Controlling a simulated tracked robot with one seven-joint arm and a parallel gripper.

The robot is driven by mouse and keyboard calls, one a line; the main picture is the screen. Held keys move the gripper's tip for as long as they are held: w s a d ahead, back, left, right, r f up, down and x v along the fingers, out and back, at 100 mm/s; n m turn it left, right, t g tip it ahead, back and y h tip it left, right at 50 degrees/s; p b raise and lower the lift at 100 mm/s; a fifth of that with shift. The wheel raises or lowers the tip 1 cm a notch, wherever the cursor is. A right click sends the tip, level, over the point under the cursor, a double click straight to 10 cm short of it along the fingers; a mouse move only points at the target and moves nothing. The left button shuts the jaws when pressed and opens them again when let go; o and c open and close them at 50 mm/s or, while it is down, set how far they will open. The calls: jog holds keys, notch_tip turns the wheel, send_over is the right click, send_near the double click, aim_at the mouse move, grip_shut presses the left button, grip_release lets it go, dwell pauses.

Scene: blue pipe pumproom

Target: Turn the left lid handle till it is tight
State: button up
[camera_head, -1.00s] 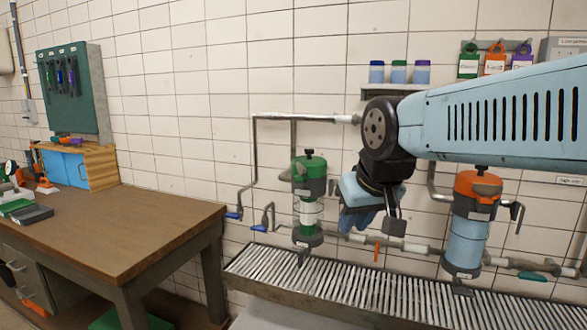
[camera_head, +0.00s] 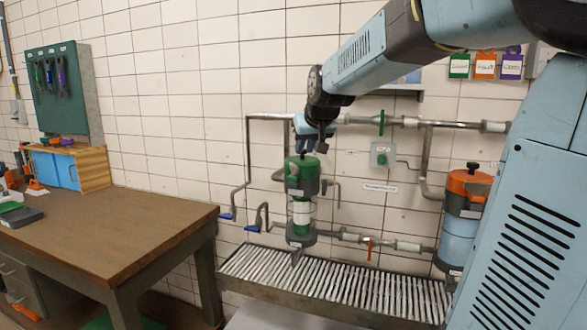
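The left canister (camera_head: 302,215) stands upright against the tiled wall, with a green lid (camera_head: 302,168) and a clear middle section. Its small dark lid handle is on top of the lid and is mostly hidden by or merged with my gripper's dark parts. My gripper (camera_head: 312,147) points down right above the green lid, at or very near the handle. Its fingers are small and dark here, so I cannot tell whether they touch the handle or are closed on it.
The right canister (camera_head: 460,222) with an orange lid stands partly behind my arm. A slatted drain grate (camera_head: 335,287) lies below. A wooden workbench (camera_head: 100,235) is at the left.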

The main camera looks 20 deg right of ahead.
aim_at(296, 166)
jog(key=x, duration=1.1)
jog(key=shift+w+f, duration=0.25)
jog(key=shift+f, duration=0.05)
